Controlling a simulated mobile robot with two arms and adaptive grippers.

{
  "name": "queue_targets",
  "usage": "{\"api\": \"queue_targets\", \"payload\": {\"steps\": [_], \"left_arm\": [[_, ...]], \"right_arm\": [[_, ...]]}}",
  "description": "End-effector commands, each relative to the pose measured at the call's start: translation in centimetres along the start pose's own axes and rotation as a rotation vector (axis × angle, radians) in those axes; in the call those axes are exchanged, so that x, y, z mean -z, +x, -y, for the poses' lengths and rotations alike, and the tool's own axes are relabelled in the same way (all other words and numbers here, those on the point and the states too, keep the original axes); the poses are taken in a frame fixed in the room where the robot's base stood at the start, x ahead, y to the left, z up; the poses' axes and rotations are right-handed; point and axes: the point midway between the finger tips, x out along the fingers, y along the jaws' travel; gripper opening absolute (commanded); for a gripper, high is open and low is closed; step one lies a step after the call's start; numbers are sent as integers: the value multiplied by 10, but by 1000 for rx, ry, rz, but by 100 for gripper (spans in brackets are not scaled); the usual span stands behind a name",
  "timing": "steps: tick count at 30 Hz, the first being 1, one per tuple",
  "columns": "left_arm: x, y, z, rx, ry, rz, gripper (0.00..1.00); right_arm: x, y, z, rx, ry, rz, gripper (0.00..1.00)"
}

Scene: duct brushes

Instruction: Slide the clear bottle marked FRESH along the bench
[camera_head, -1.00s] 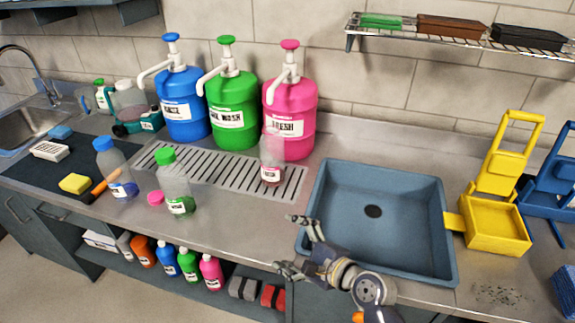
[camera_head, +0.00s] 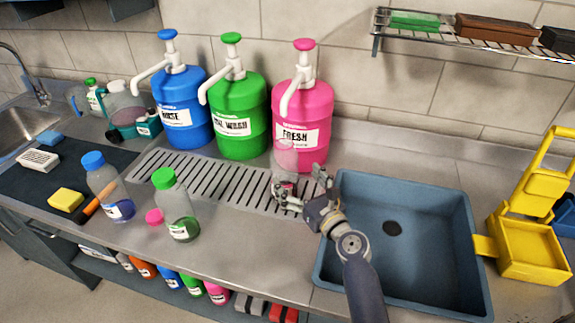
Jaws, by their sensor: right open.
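The clear bottle (camera_head: 284,158) stands upright and uncapped on the drain grate (camera_head: 215,190), in front of the pink dispenser marked FRESH (camera_head: 307,100) and under its spout. A little pink shows low in it; its label is mostly hidden by my gripper. My right gripper (camera_head: 299,183) is open at the lower part of the bottle, one finger in front and the other to its right. I cannot tell whether they touch it. My left gripper is not in view.
A blue basin (camera_head: 440,230) lies right of the grate. Green (camera_head: 236,110) and blue (camera_head: 182,105) dispensers stand at the left. A green-capped bottle (camera_head: 177,205), a blue-capped bottle (camera_head: 107,187) and a loose pink cap (camera_head: 154,216) are on the bench's front left.

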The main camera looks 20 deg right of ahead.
Motion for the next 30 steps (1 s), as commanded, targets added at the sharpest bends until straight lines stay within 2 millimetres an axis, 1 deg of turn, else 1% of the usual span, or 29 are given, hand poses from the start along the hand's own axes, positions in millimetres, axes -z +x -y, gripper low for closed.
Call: {"api": "queue_targets", "payload": {"steps": [1, 3, 5, 7, 10, 12, 15, 17, 20, 24, 25, 26, 27, 29, 30], "left_arm": [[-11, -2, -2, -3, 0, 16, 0], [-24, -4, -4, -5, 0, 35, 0], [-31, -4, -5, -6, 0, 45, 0], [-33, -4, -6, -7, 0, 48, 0], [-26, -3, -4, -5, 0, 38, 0], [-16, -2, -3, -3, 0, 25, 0], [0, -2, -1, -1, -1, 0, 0], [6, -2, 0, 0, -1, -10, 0], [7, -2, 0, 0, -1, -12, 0], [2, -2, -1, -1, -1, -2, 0], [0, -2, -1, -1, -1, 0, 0], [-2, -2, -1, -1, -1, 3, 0], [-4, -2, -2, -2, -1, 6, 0], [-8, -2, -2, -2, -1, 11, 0], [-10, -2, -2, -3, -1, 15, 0]], "right_arm": [[-2, 12, 0, -1, -1, 2, 88], [-2, 25, 0, -2, -2, 1, 88], [-1, 35, 0, -1, -2, 1, 88], [-1, 46, 0, -1, -2, 0, 88], [0, 59, 0, -2, -3, 0, 88], [0, 65, 0, -1, -3, 0, 88], [0, 70, 0, -1, -4, -1, 88], [0, 72, 0, -1, -5, -1, 88], [0, 72, 0, -1, -5, -1, 88], [0, 72, 0, -1, -5, -1, 88], [0, 72, 0, -1, -5, -1, 83], [0, 72, 0, -1, -5, -1, 76], [0, 72, 0, -1, -5, -1, 67], [0, 72, 0, -1, -5, -1, 53], [0, 72, 0, -1, -5, -1, 44]]}}
